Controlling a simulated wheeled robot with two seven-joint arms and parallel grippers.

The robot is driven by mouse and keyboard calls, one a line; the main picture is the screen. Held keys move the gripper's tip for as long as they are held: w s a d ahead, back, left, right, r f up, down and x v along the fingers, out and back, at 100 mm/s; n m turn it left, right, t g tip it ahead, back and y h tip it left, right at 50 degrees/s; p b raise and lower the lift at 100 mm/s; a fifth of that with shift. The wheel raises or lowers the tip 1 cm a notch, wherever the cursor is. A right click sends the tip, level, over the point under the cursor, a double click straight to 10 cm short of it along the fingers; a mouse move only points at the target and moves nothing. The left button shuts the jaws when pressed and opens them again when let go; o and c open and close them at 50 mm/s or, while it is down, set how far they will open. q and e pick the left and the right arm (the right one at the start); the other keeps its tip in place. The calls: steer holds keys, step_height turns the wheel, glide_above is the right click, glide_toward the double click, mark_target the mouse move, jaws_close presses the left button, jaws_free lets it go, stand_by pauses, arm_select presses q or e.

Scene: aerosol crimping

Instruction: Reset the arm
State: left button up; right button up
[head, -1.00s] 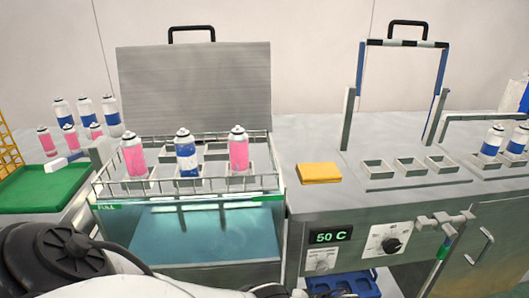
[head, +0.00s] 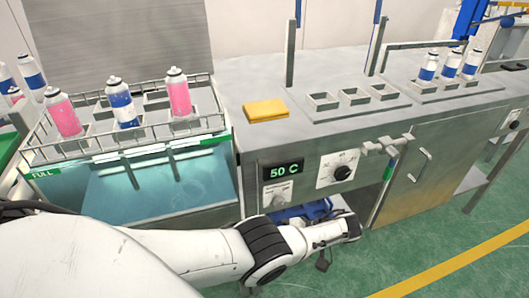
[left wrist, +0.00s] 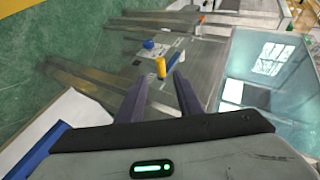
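My left arm comes in from the left in the head view and reaches across the front of the machine, ending near a blue object (head: 300,212) in the open bay. Its fingers are hard to make out there. In the left wrist view my left gripper (left wrist: 160,80) has its two dark fingers apart with nothing held between them. A small yellow object (left wrist: 161,67) and a blue one (left wrist: 148,44) show beyond the fingertips. My right gripper is not in view.
A wire rack (head: 91,154) with pink and blue cans stands over the water bath (head: 160,195). A yellow pad (head: 265,110), empty square holders (head: 352,97) and several cans at right sit on the steel top.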

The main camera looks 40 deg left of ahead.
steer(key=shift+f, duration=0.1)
